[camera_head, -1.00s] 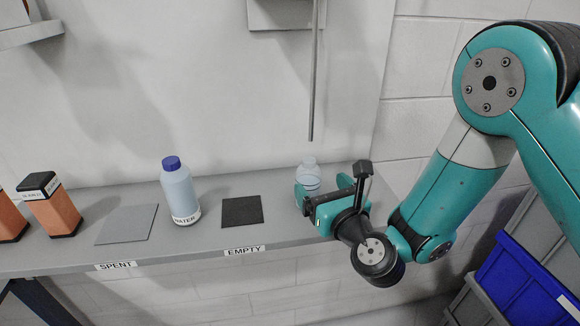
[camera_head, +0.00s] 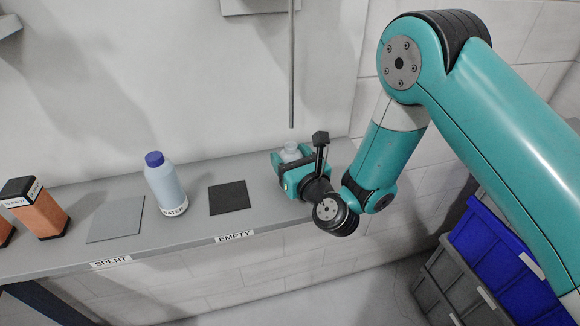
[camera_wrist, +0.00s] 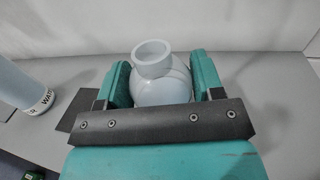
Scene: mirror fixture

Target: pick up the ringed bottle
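A pale, see-through bottle (camera_head: 291,151) stands upright at the right end of the grey shelf. Its open round neck with a thick rim shows in the wrist view (camera_wrist: 153,57). My gripper (camera_head: 290,160) is around this bottle, with one teal finger on each side of its body. In the wrist view the fingers (camera_wrist: 162,82) lie close against the bottle's outline; whether they press on it cannot be told. The bottle's lower part is hidden behind the gripper. A light blue bottle (camera_head: 166,185) with a dark blue cap and a "WATER" band stands farther left.
The shelf (camera_head: 185,232) carries a black mat (camera_head: 229,198) by the EMPTY label and a grey mat (camera_head: 116,219) by the SPENT label. Orange-and-black blocks (camera_head: 38,212) stand at left. A thin grey rod (camera_head: 291,70) hangs above the gripper. Blue and grey crates (camera_head: 490,250) are lower right.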

